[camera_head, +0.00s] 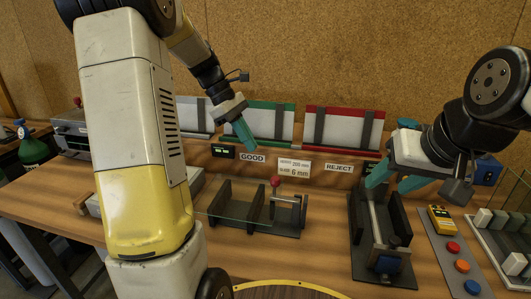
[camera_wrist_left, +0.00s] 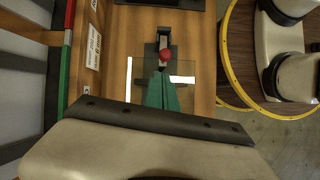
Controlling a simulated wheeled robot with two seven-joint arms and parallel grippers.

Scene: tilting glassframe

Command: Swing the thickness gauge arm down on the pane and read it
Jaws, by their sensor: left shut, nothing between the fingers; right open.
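The thickness gauge (camera_head: 292,199) is a metal arm with a red ball knob (camera_head: 275,181) on a dark stand; whether its tip touches the pane is too small to tell. The clear glass pane (camera_head: 232,211) lies across the black supports and sticks out to the left. My left gripper (camera_head: 245,142) is shut and empty, above and behind the knob in the head view. In the left wrist view its teal fingertips (camera_wrist_left: 163,78) appear just below the red knob (camera_wrist_left: 166,56) and cover part of the pane. My right gripper (camera_head: 394,182) is open above a black fixture.
The black fixture (camera_head: 392,240) holds a blue block at its front. Green (camera_head: 272,123) and red (camera_head: 342,128) racks line the back, with GOOD (camera_head: 252,156) and REJECT (camera_head: 339,168) labels.

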